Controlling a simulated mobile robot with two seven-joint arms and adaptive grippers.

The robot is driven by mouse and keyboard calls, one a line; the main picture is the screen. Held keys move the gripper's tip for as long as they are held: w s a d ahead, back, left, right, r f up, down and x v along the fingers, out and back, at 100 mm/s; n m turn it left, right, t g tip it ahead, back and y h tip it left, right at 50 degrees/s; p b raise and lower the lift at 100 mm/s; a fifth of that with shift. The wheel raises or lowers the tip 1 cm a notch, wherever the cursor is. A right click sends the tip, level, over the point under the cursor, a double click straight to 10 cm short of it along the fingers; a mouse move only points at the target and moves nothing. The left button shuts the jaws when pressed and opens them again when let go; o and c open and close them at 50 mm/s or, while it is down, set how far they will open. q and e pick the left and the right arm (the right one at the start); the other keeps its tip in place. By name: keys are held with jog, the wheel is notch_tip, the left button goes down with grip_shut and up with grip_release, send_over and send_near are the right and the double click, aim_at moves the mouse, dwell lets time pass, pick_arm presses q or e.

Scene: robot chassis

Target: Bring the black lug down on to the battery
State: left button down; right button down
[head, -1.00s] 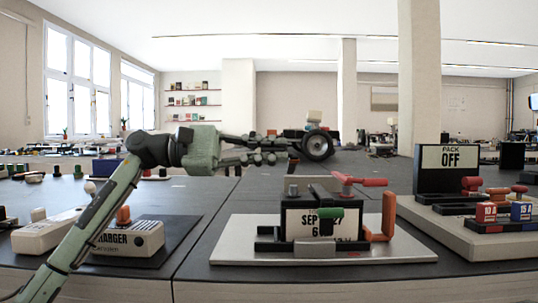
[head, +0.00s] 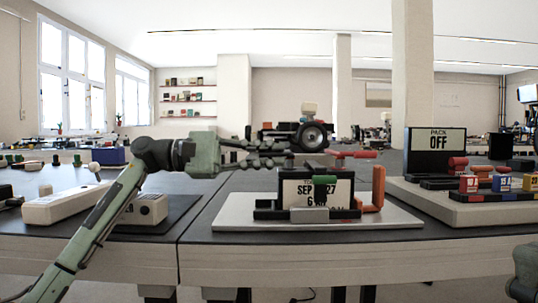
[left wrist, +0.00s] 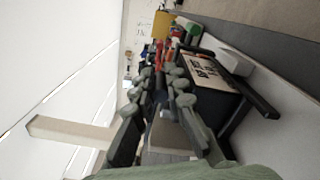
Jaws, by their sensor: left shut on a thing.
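The battery (head: 289,188) is a black box with a white date label, standing on a pale plate in the head view. The black lug is not clear between the dark fingers, and contact with the battery cannot be told. My right gripper is not in view.
An orange upright handle (head: 378,186) stands at the battery's right. A pale charger (head: 150,208) lies at left. A black "PACK OFF" sign (head: 435,151) and coloured blocks stand on a board at right. The pale plate's (head: 400,216) right front is bare.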

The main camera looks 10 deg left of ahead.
pick_arm(q)
jog(key=shift+f, duration=0.2)
jog(key=c, duration=1.6)
grip_release()
jog(key=shift+o, duration=0.3)
jog(key=s+a, duration=0.1)
jog(key=a, duration=0.6)
jog(key=shift+s+a, duration=0.2)
jog(key=shift+a, duration=0.05)
